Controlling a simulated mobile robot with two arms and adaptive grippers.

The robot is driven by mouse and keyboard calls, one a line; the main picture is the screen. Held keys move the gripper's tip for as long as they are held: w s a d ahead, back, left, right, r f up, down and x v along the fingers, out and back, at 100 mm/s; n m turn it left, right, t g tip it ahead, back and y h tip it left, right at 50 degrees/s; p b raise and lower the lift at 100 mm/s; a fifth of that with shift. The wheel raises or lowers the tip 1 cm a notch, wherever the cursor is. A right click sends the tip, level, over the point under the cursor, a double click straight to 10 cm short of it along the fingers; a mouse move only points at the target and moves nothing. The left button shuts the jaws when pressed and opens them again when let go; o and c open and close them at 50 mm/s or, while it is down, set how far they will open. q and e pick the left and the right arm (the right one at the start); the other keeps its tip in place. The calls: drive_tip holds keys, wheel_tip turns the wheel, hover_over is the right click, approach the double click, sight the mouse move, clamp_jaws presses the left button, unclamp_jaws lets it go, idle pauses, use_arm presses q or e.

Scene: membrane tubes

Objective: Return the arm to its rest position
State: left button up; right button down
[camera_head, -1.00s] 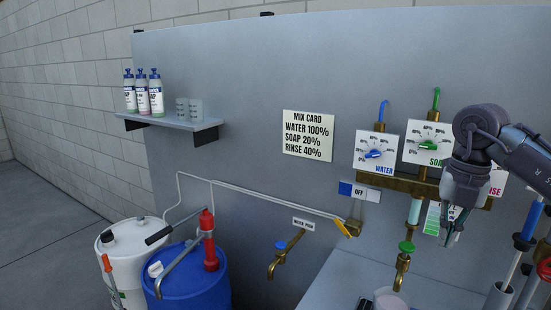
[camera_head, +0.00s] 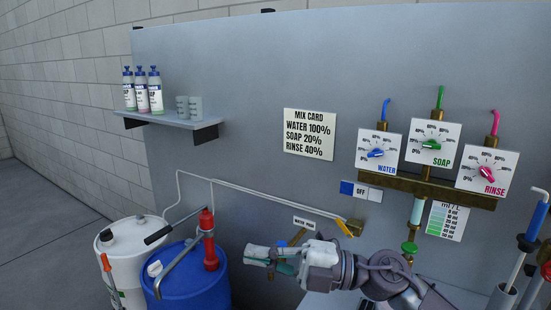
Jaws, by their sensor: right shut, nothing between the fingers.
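My right arm comes in from the lower right and lies low across the picture, in front of the lower wall. Its gripper (camera_head: 268,262) points left, is shut and holds nothing. It is in front of the water main tap, which is mostly hidden behind it. The blue drum stands to the gripper's left, apart from it in the picture. My left gripper is not in view.
A blue drum (camera_head: 193,285) and a white drum (camera_head: 130,250) stand at lower left. Water, soap and rinse dials (camera_head: 430,145) are on the wall, above a brass manifold (camera_head: 425,187). A shelf (camera_head: 165,121) holds bottles and cups. A mix card (camera_head: 308,134) hangs centrally.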

drive_tip(key=w+d+f+m+t+h, duration=0.2)
drive_tip(key=d+m+t+h, duration=0.3)
drive_tip(key=m+t, duration=0.5)
drive_tip(key=w+d+f+m+t+h, duration=0.25)
drive_tip(key=d+m+t+h, duration=0.35)
drive_tip(key=m, duration=0.6)
drive_tip(key=s+d+f+m+g+h, duration=0.2)
drive_tip(key=s+d+f+m+h, duration=0.15)
drive_tip(key=f, duration=0.45)
drive_tip(key=s+d+f+m+g+h, duration=0.2)
drive_tip(key=d+f+m+h, duration=0.25)
drive_tip(key=f, duration=0.35)
drive_tip(key=s+d+f+g, duration=0.2)
drive_tip(key=s+f+g, duration=0.5)
drive_tip(key=s, duration=0.4)
drive_tip(key=s+d+f+g, duration=0.2)
drive_tip(key=s+f+g, duration=0.2)
drive_tip(key=s+f, duration=0.65)
wheel_tip(320, 180, down, 24)
drive_tip(key=s+g+b, duration=0.1)
drive_tip(key=s, duration=0.2)
drive_tip(key=s+d+f+g, duration=0.1)
drive_tip(key=s+d+f, duration=0.2)
drive_tip(key=s+f, duration=1.3)
drive_tip(key=shift+s+d+f+b, duration=0.15)
drive_tip(key=shift+f+b, duration=0.2)
drive_tip(key=shift+f, duration=0.1)
